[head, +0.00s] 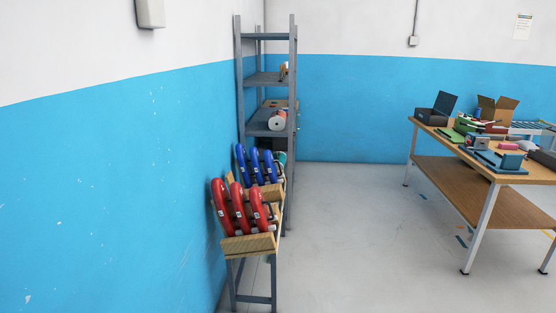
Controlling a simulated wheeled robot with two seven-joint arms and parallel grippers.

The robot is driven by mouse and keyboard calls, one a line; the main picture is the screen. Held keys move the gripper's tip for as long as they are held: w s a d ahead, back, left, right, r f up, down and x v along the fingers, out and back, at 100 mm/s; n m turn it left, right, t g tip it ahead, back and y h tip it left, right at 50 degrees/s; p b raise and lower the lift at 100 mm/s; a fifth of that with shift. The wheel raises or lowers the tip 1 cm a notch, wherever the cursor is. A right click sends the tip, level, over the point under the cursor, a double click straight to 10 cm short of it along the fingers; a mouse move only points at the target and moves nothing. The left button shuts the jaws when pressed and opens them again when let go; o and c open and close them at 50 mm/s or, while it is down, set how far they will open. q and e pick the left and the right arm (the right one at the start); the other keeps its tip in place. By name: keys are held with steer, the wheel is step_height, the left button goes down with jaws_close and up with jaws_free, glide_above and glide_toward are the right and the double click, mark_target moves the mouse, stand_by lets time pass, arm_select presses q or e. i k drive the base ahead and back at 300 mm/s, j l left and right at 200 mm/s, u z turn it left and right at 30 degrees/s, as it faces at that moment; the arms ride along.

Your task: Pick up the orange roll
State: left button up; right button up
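I cannot clearly make out an orange roll. A roll with a pale round end and a reddish side (277,121) lies on a middle shelf of the grey shelving unit (268,79). A small orange-brown item (284,71) sits on the shelf above it; its shape is too small to tell. Red rounded pieces (219,204) stand in a wooden rack (250,245) in front of the shelving, with blue ones (256,168) behind them. Neither of my grippers is in view.
A wooden workbench (429,126) at the right holds a black case (435,112), a cardboard box (496,108) and several tools. A blue and white wall runs along the left. The grey floor (350,230) between rack and workbench is clear.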

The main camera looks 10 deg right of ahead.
mark_target(277, 122)
steer(key=i+l+z, duration=0.3)
steer(key=i, duration=0.25)
steer(key=i+z, duration=0.3)
steer(key=i, duration=0.25)
steer(key=i+l+z, duration=0.25)
steer(key=i, duration=0.9)
steer(key=i+j+z, duration=0.1)
steer(key=i+z, duration=0.2)
steer(key=i, duration=0.85)
steer(key=i+j+u, duration=0.1)
steer(key=i+u, duration=0.4)
steer(key=i+l+u, duration=0.1)
steer(key=i+u, duration=0.4)
steer(key=i+l+u, duration=0.2)
steer(key=i+u, duration=0.15)
steer(key=u, duration=0.15)
steer(key=i+j+u, duration=0.1)
steer(key=u, duration=0.3)
steer(key=i+u, duration=0.2)
steer(key=u, duration=0.25)
steer(key=i+u, duration=0.2)
steer(key=u, duration=0.2)
steer(key=i+u, duration=0.15)
steer(key=u, duration=0.25)
steer(key=i+l+u, duration=0.15)
steer(key=u, duration=0.3)
steer(key=l, duration=0.75)
steer(key=i+l, duration=0.1)
steer(key=l, duration=0.65)
